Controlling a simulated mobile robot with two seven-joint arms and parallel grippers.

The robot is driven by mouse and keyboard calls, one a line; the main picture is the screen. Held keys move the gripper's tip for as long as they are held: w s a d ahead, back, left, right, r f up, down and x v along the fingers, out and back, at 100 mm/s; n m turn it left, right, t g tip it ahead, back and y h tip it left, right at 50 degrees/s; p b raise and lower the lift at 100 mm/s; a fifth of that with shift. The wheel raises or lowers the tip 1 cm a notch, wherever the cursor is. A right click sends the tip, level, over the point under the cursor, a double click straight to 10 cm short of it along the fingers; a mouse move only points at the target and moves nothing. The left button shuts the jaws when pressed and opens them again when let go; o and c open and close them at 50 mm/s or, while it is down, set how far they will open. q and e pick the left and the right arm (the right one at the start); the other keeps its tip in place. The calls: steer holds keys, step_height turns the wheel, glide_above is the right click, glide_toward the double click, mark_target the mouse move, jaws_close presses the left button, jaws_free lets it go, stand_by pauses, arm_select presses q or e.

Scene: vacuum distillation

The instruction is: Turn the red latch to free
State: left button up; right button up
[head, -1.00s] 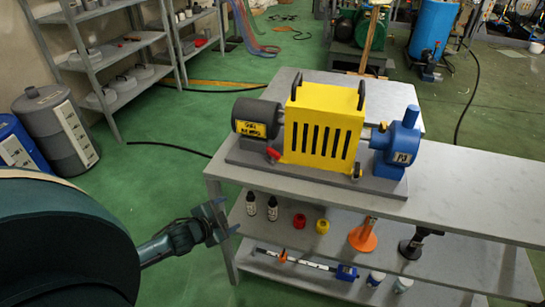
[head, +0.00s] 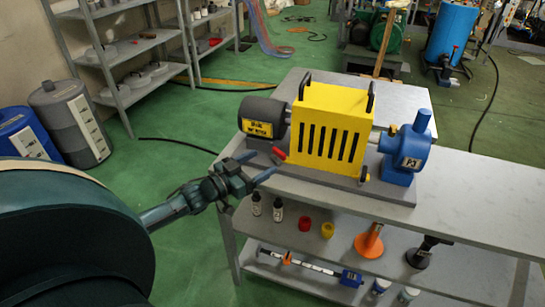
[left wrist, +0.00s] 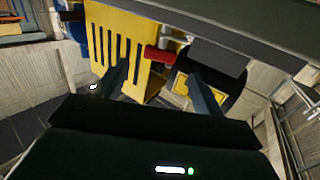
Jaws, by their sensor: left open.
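The red latch (head: 279,153) is a small red handle at the lower left edge of the yellow slotted guard (head: 330,125), between it and the dark motor (head: 262,117). In the left wrist view the red latch (left wrist: 160,54) lies ahead, between the lines of my two fingers. My left gripper (head: 257,168) is open and empty, just left of and in front of the latch, apart from it. Its two fingers also show in the left wrist view (left wrist: 160,80). My right gripper is not in view.
The blue pump (head: 407,150) stands right of the guard on the same grey base on the bench (head: 470,185). Bottles, caps and funnels sit on the shelf below. Grey shelving (head: 130,50) and drums (head: 70,120) stand at the left, with green floor between.

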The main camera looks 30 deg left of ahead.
mark_target(278, 154)
arm_select(q)
steer(key=shift+x, duration=2.6)
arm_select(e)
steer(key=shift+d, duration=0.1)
arm_select(q)
steer(key=c, duration=1)
steer(key=shift+d+n+y+p, duration=0.2)
steer(key=shift+n+y+p, duration=0.3)
steer(key=shift+y+p, duration=0.1)
steer(key=shift+d+r+n+y, duration=0.1)
steer(key=shift+n+y, duration=0.2)
steer(key=shift+y, duration=0.2)
steer(key=n+y+p, duration=0.1)
steer(key=n+y, duration=0.1)
steer(key=y, duration=0.1)
steer(key=shift+d+t+p, duration=0.2)
steer(key=shift+t+p, duration=0.1)
steer(key=shift+p, duration=0.05)
steer(key=n+y, duration=0.1)
steer(key=y, duration=0.1)
steer(key=shift+d+n+y, duration=0.15)
steer(key=shift+n+y, duration=0.45)
steer(key=shift+y, duration=0.2)
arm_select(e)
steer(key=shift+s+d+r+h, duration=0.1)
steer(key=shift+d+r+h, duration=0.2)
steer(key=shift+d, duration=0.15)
arm_select(q)
steer(key=shift+o, duration=0.2)
steer(key=shift+y, duration=0.3)
